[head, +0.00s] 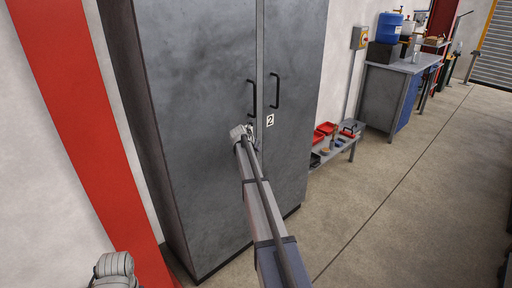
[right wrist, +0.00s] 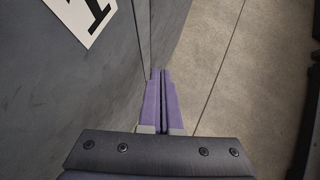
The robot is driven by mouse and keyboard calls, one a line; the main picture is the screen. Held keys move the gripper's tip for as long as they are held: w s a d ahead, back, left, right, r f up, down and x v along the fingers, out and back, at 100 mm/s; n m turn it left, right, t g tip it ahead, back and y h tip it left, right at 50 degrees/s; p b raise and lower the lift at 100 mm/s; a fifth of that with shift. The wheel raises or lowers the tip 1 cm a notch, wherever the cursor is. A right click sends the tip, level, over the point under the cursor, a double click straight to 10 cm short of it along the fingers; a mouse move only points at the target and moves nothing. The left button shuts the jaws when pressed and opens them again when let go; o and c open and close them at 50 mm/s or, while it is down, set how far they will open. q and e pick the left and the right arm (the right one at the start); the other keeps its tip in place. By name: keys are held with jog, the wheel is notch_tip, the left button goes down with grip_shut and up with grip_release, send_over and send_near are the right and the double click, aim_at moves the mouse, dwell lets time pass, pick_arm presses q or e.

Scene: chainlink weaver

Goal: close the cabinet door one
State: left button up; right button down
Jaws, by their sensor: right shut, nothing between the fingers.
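A tall grey two-door cabinet (head: 205,70) stands against the wall in the head view. Its left door (head: 190,130) has a black bar handle (head: 252,97) near the centre seam. A label reading 1, cut off by the frame, shows on a door in the right wrist view (right wrist: 93,12). The right door (head: 300,75) carries a label 2 (head: 270,120) and its own handle (head: 275,93). Both doors look nearly flush. My right gripper (head: 250,136) is below the left handle, close to the left door; contact cannot be told. Its purple fingers (right wrist: 162,100) are shut and empty.
A low shelf with red bins (head: 325,130) stands right of the cabinet. A workbench (head: 400,68) with a blue container (head: 388,28) is farther back. The concrete floor (head: 410,190) on the right is clear. A red stripe (head: 75,110) marks the left wall.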

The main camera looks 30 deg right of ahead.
jog(key=s+r+p, duration=0.5)
jog(key=s+r, duration=0.1)
jog(key=shift+s+d+r+p, duration=0.15)
jog(key=shift+d+r+p, duration=0.15)
jog(key=shift+d+p, duration=0.05)
